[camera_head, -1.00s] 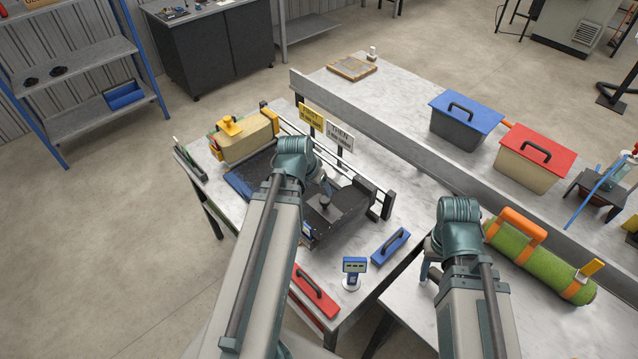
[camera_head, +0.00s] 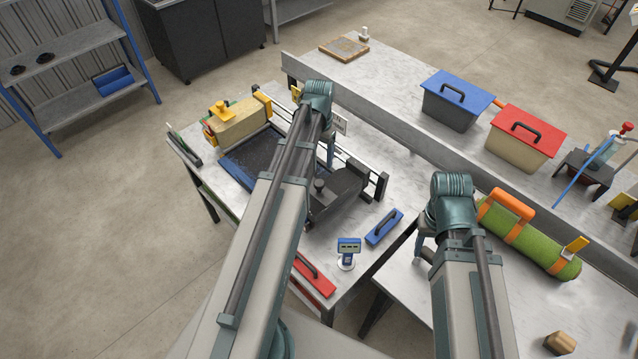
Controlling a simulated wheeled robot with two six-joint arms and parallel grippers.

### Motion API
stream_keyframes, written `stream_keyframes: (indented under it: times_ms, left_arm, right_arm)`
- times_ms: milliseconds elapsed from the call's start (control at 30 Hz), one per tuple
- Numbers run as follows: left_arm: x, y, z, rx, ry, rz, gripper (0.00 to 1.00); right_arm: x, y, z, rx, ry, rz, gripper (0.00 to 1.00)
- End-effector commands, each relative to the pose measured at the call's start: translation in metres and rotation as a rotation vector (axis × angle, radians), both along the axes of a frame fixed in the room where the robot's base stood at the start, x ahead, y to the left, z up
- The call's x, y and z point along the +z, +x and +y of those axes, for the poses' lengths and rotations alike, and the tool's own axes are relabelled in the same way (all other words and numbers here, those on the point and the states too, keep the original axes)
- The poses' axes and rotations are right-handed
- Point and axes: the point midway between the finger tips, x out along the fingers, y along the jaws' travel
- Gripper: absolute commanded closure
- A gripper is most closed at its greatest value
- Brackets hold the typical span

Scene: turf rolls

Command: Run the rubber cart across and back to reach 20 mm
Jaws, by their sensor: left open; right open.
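The black rubber cart (camera_head: 343,190) with a black knob (camera_head: 319,186) stands at the right end of a blue-edged tray (camera_head: 236,166) on the marble-topped table. My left arm hides part of the cart and tray. My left gripper (camera_head: 330,158) is open and empty, beyond the knob near the rails and apart from it; its fingers are partly hidden by my wrist. My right gripper (camera_head: 424,250) is open and empty over the right table's near-left corner, its fingers partly hidden. A blue gauge with a display (camera_head: 348,247) stands in front of the tray; its reading is too small to read.
A beige cart with a yellow knob (camera_head: 238,120) is at the tray's left end. A blue float (camera_head: 384,226) and a red float (camera_head: 313,273) lie near the gauge. A green turf roll (camera_head: 527,240) lies right. A blue-lidded box (camera_head: 455,105) and red-lidded box (camera_head: 523,140) stand behind.

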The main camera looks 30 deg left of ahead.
Motion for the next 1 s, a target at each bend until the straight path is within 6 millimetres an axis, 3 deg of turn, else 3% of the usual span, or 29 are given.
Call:
stream_keyframes:
  times_ms: [267,1000]
  left_arm:
    - [-0.026,0.0,0.0,0.0,0.0,-0.002,0.29]
    - [-0.128,0.0,0.0,0.0,0.0,-0.003,0.29]
  right_arm:
    - [-0.026,0.0,0.0,0.001,0.0,-0.001,0.5]
    - [-0.128,0.0,0.0,0.013,-0.002,0.0,0.5]
